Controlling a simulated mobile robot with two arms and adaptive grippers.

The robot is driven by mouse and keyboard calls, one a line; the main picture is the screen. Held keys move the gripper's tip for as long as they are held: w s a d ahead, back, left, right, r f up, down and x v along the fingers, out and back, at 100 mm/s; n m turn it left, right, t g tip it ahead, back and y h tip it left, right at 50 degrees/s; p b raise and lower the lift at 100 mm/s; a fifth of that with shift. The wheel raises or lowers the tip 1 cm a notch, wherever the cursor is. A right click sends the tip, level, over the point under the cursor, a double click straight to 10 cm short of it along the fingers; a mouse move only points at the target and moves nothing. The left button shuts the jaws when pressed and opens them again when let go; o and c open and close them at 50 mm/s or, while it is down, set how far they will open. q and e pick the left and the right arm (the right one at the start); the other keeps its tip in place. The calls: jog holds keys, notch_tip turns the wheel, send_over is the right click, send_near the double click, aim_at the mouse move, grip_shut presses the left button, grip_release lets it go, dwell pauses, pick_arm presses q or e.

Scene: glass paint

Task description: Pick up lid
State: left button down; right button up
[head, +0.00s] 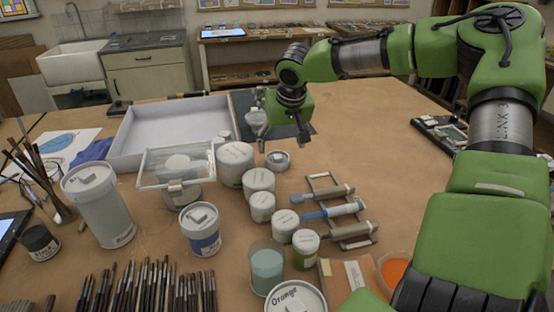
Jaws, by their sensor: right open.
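Several white lidded containers stand on the table: a tall one (104,205) at left, a blue-banded one (201,230) in the middle, a cluster including a large jar (235,165), and one marked Orange (296,299) at the front. A low round container (278,161) stands behind the cluster. A clear glass-like box or cover (176,166) stands left of the cluster. I cannot tell which lid is meant. My right gripper (301,137) is open, pointing down over the back of the table, behind the low round container. My left gripper is out of view.
A large white tray (112,153) lies at back left. A dark mat (244,104) lies behind my right gripper. A rack of handled tools (325,184) lies right of the jars. Brushes and a teal cup (267,270) crowd the front.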

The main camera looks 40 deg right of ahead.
aim_at(277, 156)
jog(key=shift+w+p+x, duration=0.2)
jog(key=shift+p+x, duration=0.1)
jog(key=shift+x, duration=1.35)
jog(key=shift+w+p+x, duration=0.2)
jog(key=shift+p+x, duration=0.1)
jog(key=shift+x, duration=1.35)
jog(key=shift+r, duration=0.15)
jog(key=c, duration=1)
